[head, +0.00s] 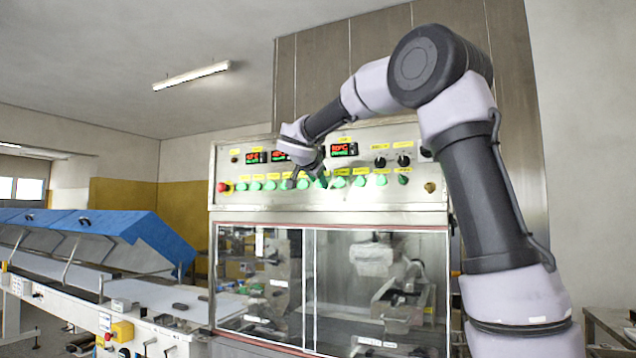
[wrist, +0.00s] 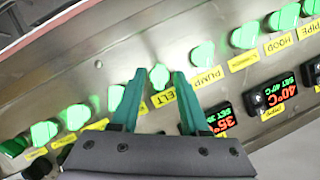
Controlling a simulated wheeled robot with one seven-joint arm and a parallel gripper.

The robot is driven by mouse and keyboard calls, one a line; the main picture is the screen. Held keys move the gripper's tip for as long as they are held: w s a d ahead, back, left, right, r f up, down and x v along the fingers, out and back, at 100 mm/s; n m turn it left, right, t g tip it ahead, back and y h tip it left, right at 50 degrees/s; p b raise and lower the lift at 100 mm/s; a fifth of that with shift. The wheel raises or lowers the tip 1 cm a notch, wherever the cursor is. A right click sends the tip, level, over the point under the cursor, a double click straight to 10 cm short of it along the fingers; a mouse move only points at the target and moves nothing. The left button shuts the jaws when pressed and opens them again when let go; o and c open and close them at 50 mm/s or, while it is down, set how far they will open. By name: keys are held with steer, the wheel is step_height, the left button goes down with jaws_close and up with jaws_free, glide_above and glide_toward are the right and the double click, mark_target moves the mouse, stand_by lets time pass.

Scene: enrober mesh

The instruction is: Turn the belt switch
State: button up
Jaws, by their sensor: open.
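The belt switch (wrist: 159,76) is a green knob on the metal control panel, with a yellow label reading BELT (wrist: 163,97) beside it. In the wrist view my gripper (wrist: 157,79) is open, with one green finger on each side of this knob. The knob sits between the fingertips; I cannot tell whether they touch it. In the head view my gripper (head: 305,181) is in front of the row of green knobs on the panel (head: 225,205), and it hides part of that row.
Beside it in the row are the pump knob (wrist: 203,54) and several other green knobs. A red button (head: 224,187) is at the panel's left end. Red displays (head: 343,150) sit above the row. Glass doors (head: 330,290) are below; a conveyor with blue covers (head: 100,235) stands left.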

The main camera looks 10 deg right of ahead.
steer(key=shift+w, duration=0.15)
jaws_close()
steer(key=shift+f, duration=0.1)
steer(key=n+g+h, duration=0.1)
steer(key=n, duration=0.1)
steer(key=n+g+h, duration=0.1)
steer(key=n, duration=0.1)
steer(key=shift+w+a, duration=0.1)
steer(key=shift+a, duration=0.05)
steer(key=n+g+h, duration=0.1)
steer(key=n+h, duration=0.1)
steer(key=n, duration=0.1)
steer(key=shift+a+n, duration=0.1)
steer(key=shift+n, duration=0.3)
steer(key=shift+w+h, duration=0.1)
steer(key=shift+h, duration=0.3)
stand_by(0.4)
jaws_free()
